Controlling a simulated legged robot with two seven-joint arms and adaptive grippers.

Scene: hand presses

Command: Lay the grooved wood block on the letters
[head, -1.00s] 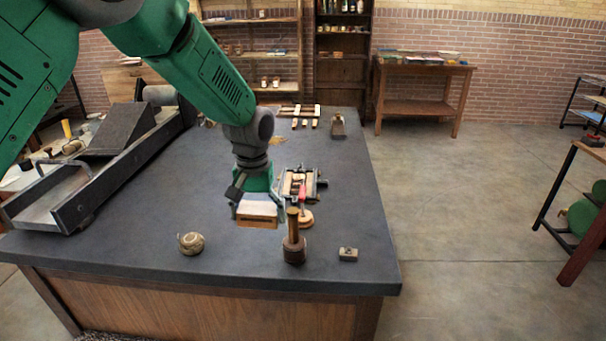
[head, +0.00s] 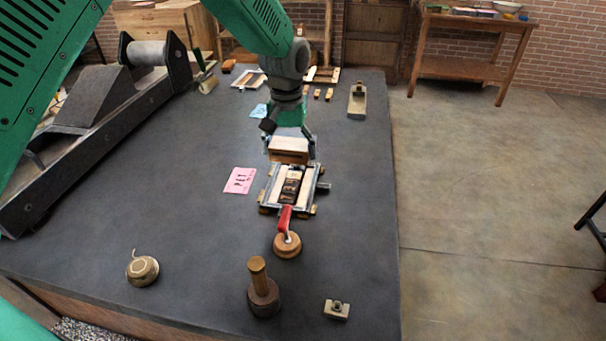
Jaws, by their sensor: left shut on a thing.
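My left gripper (head: 290,143) is shut on the grooved wood block (head: 289,155), a light brown block with a dark slot along its near face. It holds the block level at the far end of the metal frame (head: 264,191). The dark letters (head: 292,183) sit in the middle of this frame, between pale wood strips, and are mostly uncovered. The block appears raised above the frame; the exact gap is hard to tell. My right gripper is out of view.
A pink card (head: 240,180) lies left; a long press (head: 95,125) fills the left side.

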